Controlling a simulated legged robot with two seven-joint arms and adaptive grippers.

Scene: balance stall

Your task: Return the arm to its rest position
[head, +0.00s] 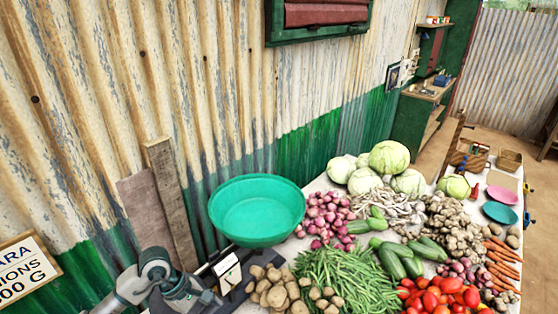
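My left arm comes in at the bottom left, in front of the corrugated wall. My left gripper (208,299) is low beside the scale (228,274), near the bottom edge of the head view. Its fingers are small and dark there, and I cannot tell whether they are open or shut. No held object can be made out. A wide green basin (257,208) sits above and behind the scale. My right gripper is not in view.
Potatoes (277,291), green beans (345,280), red onions (325,217), tomatoes (440,296), cucumbers (400,262) and cabbages (389,157) crowd the table. Wooden planks (170,200) lean on the wall behind my arm. A lettered sign (25,268) stands at the left.

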